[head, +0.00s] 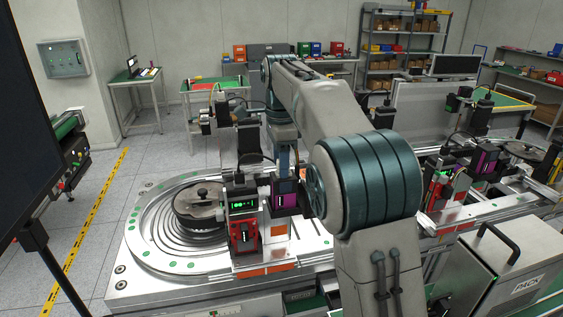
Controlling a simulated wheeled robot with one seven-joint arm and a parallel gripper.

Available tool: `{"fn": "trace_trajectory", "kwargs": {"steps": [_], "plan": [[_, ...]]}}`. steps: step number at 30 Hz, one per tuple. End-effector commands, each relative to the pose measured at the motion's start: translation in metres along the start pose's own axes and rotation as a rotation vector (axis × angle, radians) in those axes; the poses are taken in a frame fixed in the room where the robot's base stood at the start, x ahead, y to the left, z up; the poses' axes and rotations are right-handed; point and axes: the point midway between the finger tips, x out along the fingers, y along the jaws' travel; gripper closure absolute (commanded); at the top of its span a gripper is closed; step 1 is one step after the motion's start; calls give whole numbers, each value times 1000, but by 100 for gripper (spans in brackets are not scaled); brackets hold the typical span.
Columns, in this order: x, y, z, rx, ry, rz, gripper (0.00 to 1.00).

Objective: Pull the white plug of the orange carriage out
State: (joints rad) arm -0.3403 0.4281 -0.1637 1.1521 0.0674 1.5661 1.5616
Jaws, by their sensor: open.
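A carriage with orange strips (251,272) along its front lower edge sits on the oval metal track, left of my arm. It carries a red-fronted module (243,235), a black unit with green lights (238,205) and a black and purple unit (284,193). I cannot make out a white plug on it. My arm rises from the lower right, bends at the top and comes down behind these units. My gripper is hidden behind them or behind my arm, so its fingers do not show.
The track's round end has a lidded dark pot (198,200) near its middle. More carriages with red and purple modules (461,186) stand right of my arm. A grey PACK box (497,270) is at the lower right. A dark panel fills the left edge.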

Motion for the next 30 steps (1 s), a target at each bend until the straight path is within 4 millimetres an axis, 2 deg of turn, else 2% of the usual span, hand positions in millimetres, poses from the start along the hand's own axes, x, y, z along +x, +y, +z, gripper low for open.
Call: {"fn": "trace_trajectory", "kwargs": {"steps": [9, 14, 30], "plan": [[2, 0, 0, 0, 0, 0, 56], [2, 0, 0, 0, 0, 0, 100], [-8, 0, 0, 0, 0, 0, 100]]}}
